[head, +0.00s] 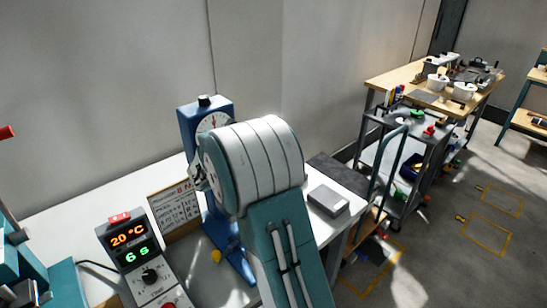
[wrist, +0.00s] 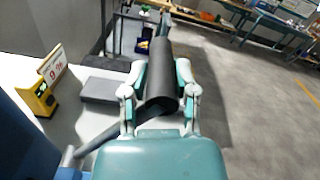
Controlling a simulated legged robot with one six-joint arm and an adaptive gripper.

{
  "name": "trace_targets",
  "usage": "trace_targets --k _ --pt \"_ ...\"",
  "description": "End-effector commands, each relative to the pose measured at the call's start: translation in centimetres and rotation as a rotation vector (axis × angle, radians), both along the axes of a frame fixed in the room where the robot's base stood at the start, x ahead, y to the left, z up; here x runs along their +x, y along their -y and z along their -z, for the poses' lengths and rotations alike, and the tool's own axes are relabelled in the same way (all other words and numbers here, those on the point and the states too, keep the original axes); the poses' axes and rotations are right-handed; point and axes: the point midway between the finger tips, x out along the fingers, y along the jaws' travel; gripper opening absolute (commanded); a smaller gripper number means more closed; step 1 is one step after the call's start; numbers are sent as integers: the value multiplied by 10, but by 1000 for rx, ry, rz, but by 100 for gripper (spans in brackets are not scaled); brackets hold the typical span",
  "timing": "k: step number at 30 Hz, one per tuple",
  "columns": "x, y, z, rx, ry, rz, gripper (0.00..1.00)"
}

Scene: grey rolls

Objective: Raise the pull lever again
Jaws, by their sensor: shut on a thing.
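In the wrist view my gripper (wrist: 160,80) has its two fingers closed on either side of a thick black cylindrical grip (wrist: 162,65). A dark bar (wrist: 112,134) runs from the lower left up to the near end of this grip and looks like the lever's arm. The blue stand (head: 190,132) with a round dial (head: 211,123) rises from the white table in the head view. Part of a blue body shows at the lower left of the wrist view (wrist: 22,140). In the head view my arm hides the gripper and the lever.
A control box (head: 140,262) reading 20 °C and 6 s stands at the front left. A grey block (head: 328,201) lies on the table right of my arm.

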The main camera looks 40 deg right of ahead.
Motion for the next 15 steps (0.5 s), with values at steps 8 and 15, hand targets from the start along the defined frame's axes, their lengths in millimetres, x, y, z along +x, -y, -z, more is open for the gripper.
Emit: trace_targets --k 8,15 --pt "15 -2 -8 1 -15 -4 0" --pt "18 -3 -9 4 -16 -6 0"
